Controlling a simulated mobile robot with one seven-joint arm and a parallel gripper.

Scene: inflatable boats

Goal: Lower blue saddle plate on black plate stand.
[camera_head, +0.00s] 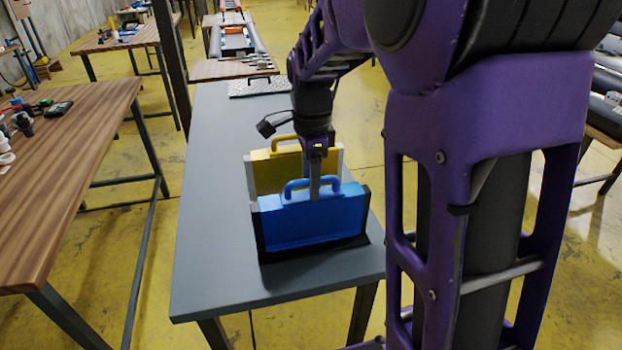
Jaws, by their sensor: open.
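The blue saddle plate (312,222) stands upright near the front of the grey table, with its blue handle on top. It sits in the black plate stand (263,248), whose base shows under it and whose posts show at both sides. My gripper (314,190) points down at the top of the blue plate, at the right part of its handle. Its jaws are open, and the fingers hide part of the handle. Whether they touch the handle is hard to tell.
A yellow plate (270,172) with a handle stands upright just behind the blue one. A patterned plate (259,86) with a black handle lies at the table's far end. The grey table (213,200) is clear on the left. Wooden workbenches (75,125) with tools stand further left.

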